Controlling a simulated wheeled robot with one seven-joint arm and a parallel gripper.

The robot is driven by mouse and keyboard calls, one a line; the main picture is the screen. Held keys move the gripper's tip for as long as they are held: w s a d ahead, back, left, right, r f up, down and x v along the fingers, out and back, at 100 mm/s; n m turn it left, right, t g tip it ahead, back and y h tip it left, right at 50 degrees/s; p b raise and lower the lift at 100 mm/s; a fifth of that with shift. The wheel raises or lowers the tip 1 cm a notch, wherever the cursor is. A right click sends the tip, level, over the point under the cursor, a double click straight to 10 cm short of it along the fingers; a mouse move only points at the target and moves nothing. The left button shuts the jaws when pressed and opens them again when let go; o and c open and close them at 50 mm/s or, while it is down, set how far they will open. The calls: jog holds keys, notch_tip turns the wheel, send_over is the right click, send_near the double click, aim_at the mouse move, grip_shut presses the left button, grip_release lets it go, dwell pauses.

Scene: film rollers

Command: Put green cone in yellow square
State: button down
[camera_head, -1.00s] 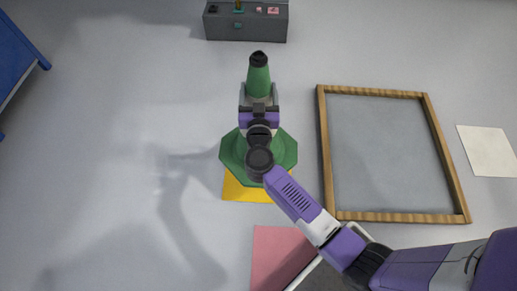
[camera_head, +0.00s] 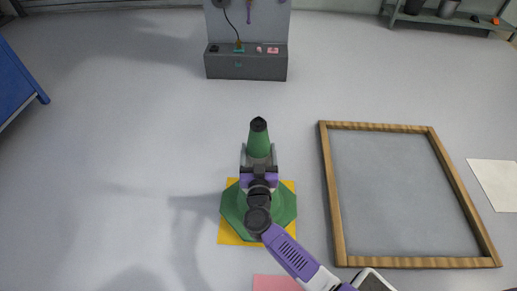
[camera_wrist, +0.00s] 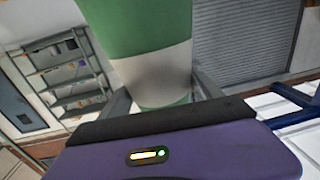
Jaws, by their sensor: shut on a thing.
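The green cone (camera_head: 259,141) has a dark tip and a wide octagonal base. It stands upright in the head view, with its base over the yellow square (camera_head: 228,236). Yellow shows around the base on several sides; whether the base touches the floor I cannot tell. My gripper (camera_head: 258,165) is shut on the cone's upper part. In the wrist view the cone (camera_wrist: 125,25), green with a pale band, stands between my two fingers (camera_wrist: 163,95). My arm hides part of the base.
A wooden-framed grey panel (camera_head: 332,195) lies on the floor to the right. A pink square (camera_head: 272,284) is below the yellow one. A white square (camera_head: 496,183) lies far right. A grey bench (camera_head: 245,69) stands at the back. A blue cabinet (camera_head: 15,65) is at left. Floor between is clear.

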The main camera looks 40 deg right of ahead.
jog(key=shift+w+f+b, duration=0.1)
jog(key=shift+f+b, duration=1.5)
jog(key=shift+f, duration=0.65)
jog(key=shift+c, duration=0.6)
grip_release()
jog(key=shift+f, duration=0.15)
jog(key=shift+r, duration=0.2)
jog(key=shift+s+a+p, duration=0.25)
jog(key=shift+s+p, duration=0.05)
jog(key=shift+s, duration=0.1)
jog(key=p+v, duration=0.5)
jog(key=v, duration=0.6)
